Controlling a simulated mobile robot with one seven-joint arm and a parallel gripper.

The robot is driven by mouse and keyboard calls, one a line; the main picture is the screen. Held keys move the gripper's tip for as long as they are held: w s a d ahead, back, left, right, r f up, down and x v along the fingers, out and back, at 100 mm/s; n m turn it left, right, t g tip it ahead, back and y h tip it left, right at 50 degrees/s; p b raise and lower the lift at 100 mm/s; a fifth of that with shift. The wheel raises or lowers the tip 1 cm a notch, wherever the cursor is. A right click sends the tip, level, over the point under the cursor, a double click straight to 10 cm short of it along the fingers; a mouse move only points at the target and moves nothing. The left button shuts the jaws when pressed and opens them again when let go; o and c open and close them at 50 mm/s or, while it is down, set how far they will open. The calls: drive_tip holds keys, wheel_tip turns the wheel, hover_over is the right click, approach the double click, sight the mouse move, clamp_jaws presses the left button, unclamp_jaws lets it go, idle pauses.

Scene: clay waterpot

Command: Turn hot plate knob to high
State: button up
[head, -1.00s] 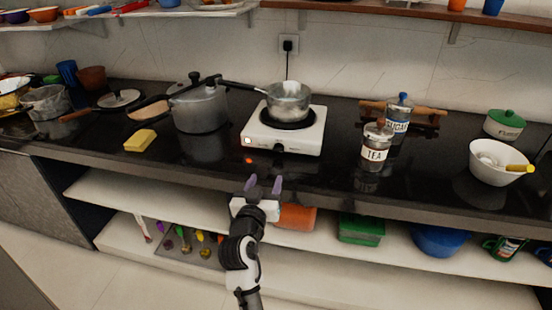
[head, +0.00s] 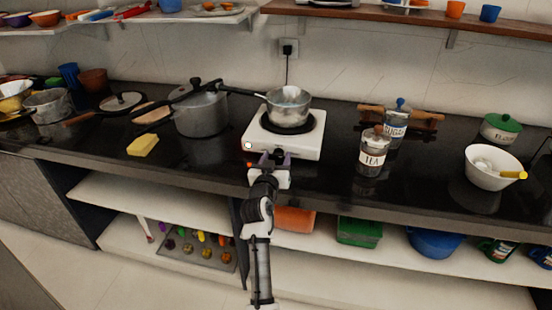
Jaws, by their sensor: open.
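The white hot plate (head: 310,146) stands on the dark counter with a small metal saucepan (head: 288,105) on its black burner. My gripper (head: 274,158) is at the middle of that front face, jaws open, with the fingertips around or just in front of the knob's place. The knob is mostly hidden behind the gripper, so I cannot tell its setting or whether the fingers touch it.
A large lidded pot (head: 202,114) and a yellow block (head: 142,145) are to the left. A tea jar (head: 373,152), a sugar jar (head: 396,128) and a white bowl (head: 492,168) are to the right. The counter's front edge (head: 330,196) runs beneath my arm.

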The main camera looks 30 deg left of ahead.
drive_tip(key=c, duration=1)
drive_tip(key=shift+f+b, duration=0.15)
drive_tip(key=shift+b, duration=0.45)
drive_tip(key=shift+m+b, duration=0.8)
drive_tip(key=shift+b, duration=0.1)
drive_tip(key=shift+r, duration=0.2)
